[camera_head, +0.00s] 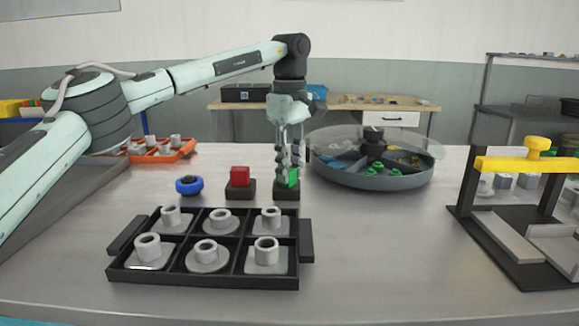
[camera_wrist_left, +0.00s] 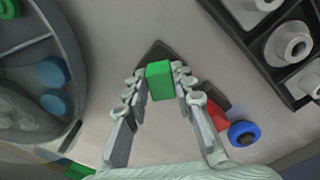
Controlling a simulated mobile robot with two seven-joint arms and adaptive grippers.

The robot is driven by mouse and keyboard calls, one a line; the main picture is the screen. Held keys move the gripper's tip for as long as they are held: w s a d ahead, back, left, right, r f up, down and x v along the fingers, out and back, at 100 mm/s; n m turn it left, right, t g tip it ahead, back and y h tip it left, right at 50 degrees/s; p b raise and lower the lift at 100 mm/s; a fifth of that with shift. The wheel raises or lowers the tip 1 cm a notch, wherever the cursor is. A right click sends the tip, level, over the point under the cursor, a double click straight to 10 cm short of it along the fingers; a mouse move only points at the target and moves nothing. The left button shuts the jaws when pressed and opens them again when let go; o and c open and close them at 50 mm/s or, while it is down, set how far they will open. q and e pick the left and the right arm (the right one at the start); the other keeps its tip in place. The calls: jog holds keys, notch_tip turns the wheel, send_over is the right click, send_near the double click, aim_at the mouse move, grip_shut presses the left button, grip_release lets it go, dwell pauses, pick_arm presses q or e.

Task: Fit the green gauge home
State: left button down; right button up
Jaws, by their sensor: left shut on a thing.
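The green gauge (camera_head: 293,178) is a small block between the fingertips of my left gripper (camera_head: 288,180). In the left wrist view the green gauge (camera_wrist_left: 160,80) shows with a finger on each side, and the gripper (camera_wrist_left: 160,85) is shut on it. A black base (camera_head: 286,194) lies directly under the gauge; its dark edge (camera_wrist_left: 156,50) shows behind the gauge in the wrist view. I cannot tell how deep the gauge sits in it. My right gripper is not in view.
A red block (camera_head: 240,176) on a black base and a blue knob (camera_head: 189,185) stand to the left. A black tray of grey collared parts (camera_head: 305,240) is in front. A round covered carousel (camera_head: 372,180) stands close right, a yellow-barred frame (camera_head: 525,164) far right.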

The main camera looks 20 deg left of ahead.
aim_at(289, 170)
pick_arm(q)
jog(key=c, duration=1.2)
grip_release()
notch_tip(289, 170, up, 12)
jog(key=shift+s+f, duration=0.1)
